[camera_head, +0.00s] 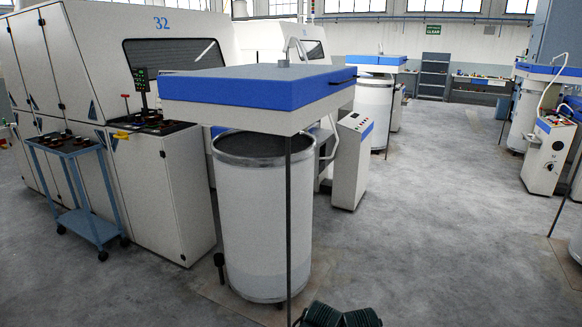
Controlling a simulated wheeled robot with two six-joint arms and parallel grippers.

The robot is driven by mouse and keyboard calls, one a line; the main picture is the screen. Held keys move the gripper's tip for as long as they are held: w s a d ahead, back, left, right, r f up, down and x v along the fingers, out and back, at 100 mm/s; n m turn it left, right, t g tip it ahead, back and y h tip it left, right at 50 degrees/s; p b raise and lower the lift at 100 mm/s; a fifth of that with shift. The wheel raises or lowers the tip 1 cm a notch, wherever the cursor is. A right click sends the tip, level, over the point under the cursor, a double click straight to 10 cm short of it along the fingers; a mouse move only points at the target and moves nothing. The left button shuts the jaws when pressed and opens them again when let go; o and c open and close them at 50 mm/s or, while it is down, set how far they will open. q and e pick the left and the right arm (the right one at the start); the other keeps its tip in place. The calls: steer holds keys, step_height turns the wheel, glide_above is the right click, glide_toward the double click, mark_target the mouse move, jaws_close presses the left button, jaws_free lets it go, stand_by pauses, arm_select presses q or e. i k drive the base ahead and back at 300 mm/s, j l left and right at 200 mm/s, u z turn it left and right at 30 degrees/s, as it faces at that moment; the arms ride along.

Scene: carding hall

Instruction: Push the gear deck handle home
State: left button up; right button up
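A flat blue and white deck (230,88) with a pale top sits over a tall white can (262,215) in the middle of the view. A small dark bar (343,81) shows at the deck's right end; it may be the handle, but it is too small to tell its shape or whether it is fully in.
A blue trolley (75,148) stands at the left by the large white machine numbered 32 (160,45). A thin dark post (289,220) stands before the can. A white control box (352,160) stands right of the can.

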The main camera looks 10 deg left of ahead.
mark_target(120, 135)
steer(key=i+j+u, duration=0.25)
steer(key=i+u, duration=1)
steer(key=i+l+u, duration=0.4)
steer(key=i, duration=0.15)
steer(key=i+j+u, duration=0.15)
steer(key=i, duration=0.5)
steer(key=i+j+u, duration=0.2)
steer(key=i, duration=0.5)
steer(key=i+j+z, duration=0.2)
steer(key=i+z, duration=0.15)
steer(key=i, duration=0.15)
steer(key=i+j+z, duration=0.35)
steer(key=i, duration=0.15)
